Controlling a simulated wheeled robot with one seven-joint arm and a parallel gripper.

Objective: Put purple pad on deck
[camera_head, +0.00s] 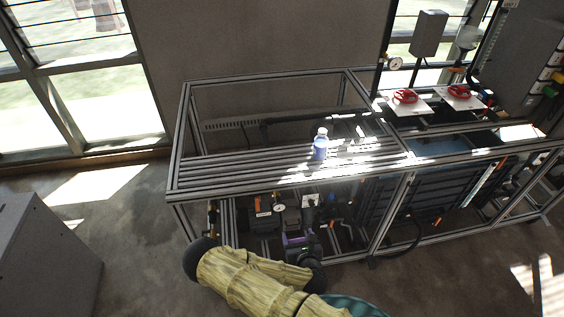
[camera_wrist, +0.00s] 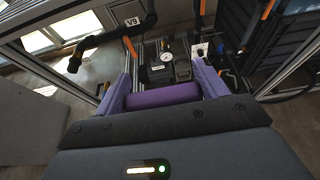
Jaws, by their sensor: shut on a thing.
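The purple pad (camera_wrist: 162,94) shows in the wrist view as a dark purple bar between the two lavender fingers of my gripper (camera_wrist: 163,76). My gripper is shut on it. In the head view my gripper (camera_head: 299,239) is low in front of the metal frame, below deck level, with a little purple showing. The pad's outline is too small to make out there. The deck (camera_head: 235,167) is the slatted top of the frame, above and beyond my gripper. A clear bottle with blue contents (camera_head: 320,144) stands upright on it.
Frame rails and posts (camera_head: 404,205) edge the deck. Pipes, a gauge (camera_wrist: 168,56) and black equipment sit under it. Red valve wheels (camera_head: 405,96) stand at the right. A grey cabinet (camera_head: 42,250) stands at the left. The deck's left part is clear.

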